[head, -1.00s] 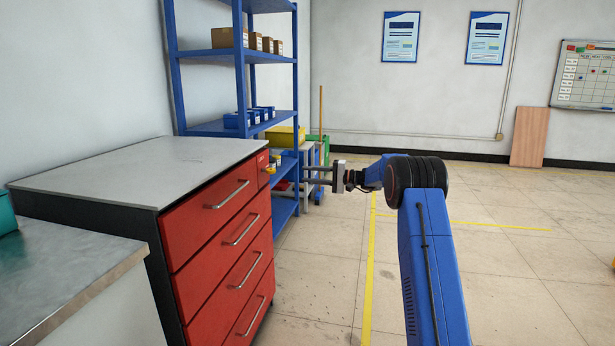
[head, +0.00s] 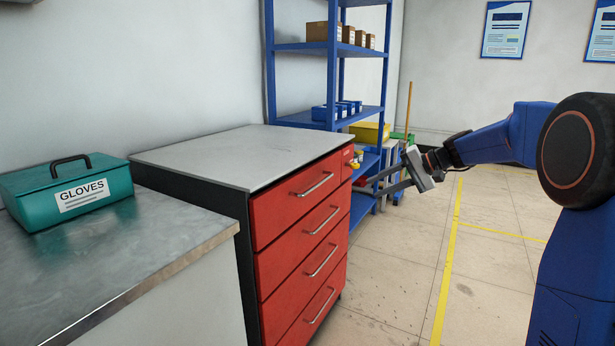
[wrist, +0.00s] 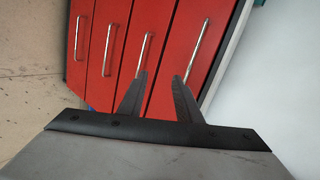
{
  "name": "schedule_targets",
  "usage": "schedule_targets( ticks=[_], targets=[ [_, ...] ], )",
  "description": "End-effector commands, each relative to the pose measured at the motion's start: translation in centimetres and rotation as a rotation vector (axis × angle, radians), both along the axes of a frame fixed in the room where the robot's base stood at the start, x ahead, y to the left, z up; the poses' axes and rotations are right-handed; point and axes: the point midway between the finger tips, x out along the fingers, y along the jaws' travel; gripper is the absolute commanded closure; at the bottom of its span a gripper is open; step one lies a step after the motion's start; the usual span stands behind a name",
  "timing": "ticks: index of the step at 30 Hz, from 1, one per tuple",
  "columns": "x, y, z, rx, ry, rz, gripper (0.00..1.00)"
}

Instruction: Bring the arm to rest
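My gripper (head: 376,183) is held out in front of the red drawer cabinet (head: 300,203), with its fingers pointing left toward the drawer fronts. My blue arm comes in from the right side of the head view. In the wrist view my gripper (wrist: 158,80) shows two dark fingers spread apart with nothing between them. Beyond the fingertips, the red drawer fronts (wrist: 165,85) and their metal handles appear tilted. I cannot tell exactly how far the fingertips are from the cabinet. All drawers look closed.
A metal-topped bench (head: 130,250) at the left carries a teal gloves box (head: 70,190). A blue shelf rack (head: 300,118) with boxes and bins stands behind the cabinet. The floor (head: 390,280) with yellow lines is open in front of the cabinet.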

Motion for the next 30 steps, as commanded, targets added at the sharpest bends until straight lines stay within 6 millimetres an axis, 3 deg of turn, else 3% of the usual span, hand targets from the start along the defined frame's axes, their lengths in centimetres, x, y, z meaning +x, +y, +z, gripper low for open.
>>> schedule_targets(
  ticks=[3, 14, 30],
  targets=[
    [-4.4, 0.8, 0.1, -0.081, 0.007, 0.016, 0.69],
    [-17.3, 1.5, -1.3, -0.328, 0.014, 0.052, 0.69],
    [-34.8, -1.3, -6.4, -0.694, -0.038, 0.082, 0.69]
  ],
)
